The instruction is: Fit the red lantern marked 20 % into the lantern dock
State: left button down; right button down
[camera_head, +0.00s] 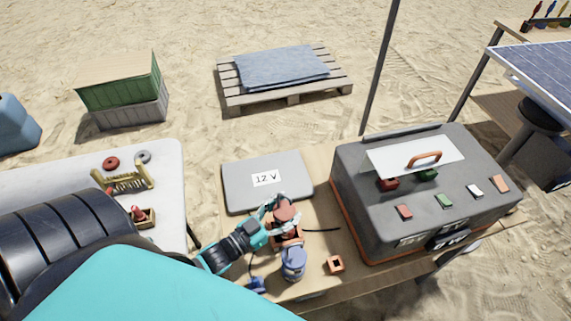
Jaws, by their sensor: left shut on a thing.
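My left gripper (275,212) comes in from the left over the wooden table and is shut on a red lantern (286,215). The gripper fingers cover part of the lantern, and no 20 % mark can be read. A blue-grey lantern (293,264) stands upright just below the red one in the picture. A small orange square piece with a dark opening (335,264) lies to its right. I cannot tell for sure which part is the lantern dock. My right gripper is not in view.
A grey case labelled 12 V (240,180) lies behind the gripper. A large dark box (360,170) with coloured blocks on its lid stands at right. A white table (170,165) with small parts is at left. A dark cable crosses the wooden table.

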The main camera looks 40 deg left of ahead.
pick_arm(q)
jog(key=shift+f+b, duration=0.55)
jog(key=shift+f, duration=0.3)
jog(key=shift+c, duration=1.5)
grip_release()
notch_tip(320, 180, up, 10)
jog(key=shift+r, duration=0.1)
